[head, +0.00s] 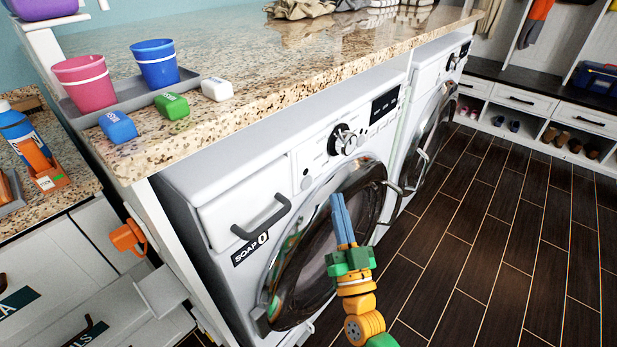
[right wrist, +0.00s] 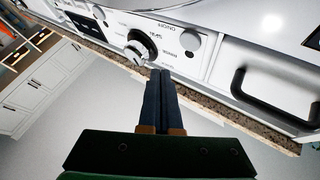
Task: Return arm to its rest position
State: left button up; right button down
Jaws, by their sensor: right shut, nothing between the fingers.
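My right gripper (head: 340,200) has long blue fingers, pressed together and empty. In the head view it stands upright in front of the round door (head: 372,203) of the near white washing machine. In the right wrist view the shut fingers (right wrist: 160,76) point toward the machine's control knob (right wrist: 138,52), apparently apart from it. My left gripper does not show in the head view.
The granite counter (head: 290,62) above the machines holds a grey tray (head: 133,94) with pink and blue cups, plus several small soap bars. A soap drawer handle (head: 262,217) juts from the machine. A second machine stands beyond. The dark tiled floor (head: 500,230) at right is clear.

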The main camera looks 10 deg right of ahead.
jog(key=shift+s+d, duration=0.5)
jog(key=shift+s, duration=0.1)
jog(key=shift+f, duration=0.15)
jog(key=s+f+n+g+y+p, duration=0.15)
jog(key=f+g, duration=0.25)
jog(key=f, duration=0.4)
jog(key=s+a+f+n+g+p, duration=0.1)
jog(key=s+f+g+p, duration=0.15)
jog(key=f, duration=0.55)
jog(key=s+f+n+g+y+p, duration=0.1)
jog(key=s+f+n+g, duration=0.15)
jog(key=f+g, duration=0.4)
jog(key=s+d+f+g+p, duration=0.1)
jog(key=s+f+g, duration=0.2)
jog(key=s, duration=0.7)
jog(key=s+d+f+g+h+p, duration=0.1)
jog(key=s+d+f+g, duration=0.1)
jog(key=s+f, duration=0.5)
jog(key=s+d+f+g+h+p, duration=0.1)
jog(key=s+f+g, duration=0.3)
jog(key=s, duration=0.9)
jog(key=shift+d+f+g+p, duration=0.3)
jog(key=shift+d+f, duration=0.1)
jog(key=shift+f, duration=0.2)
jog(key=shift+w+h, duration=0.15)
jog(key=shift+h, duration=0.1)
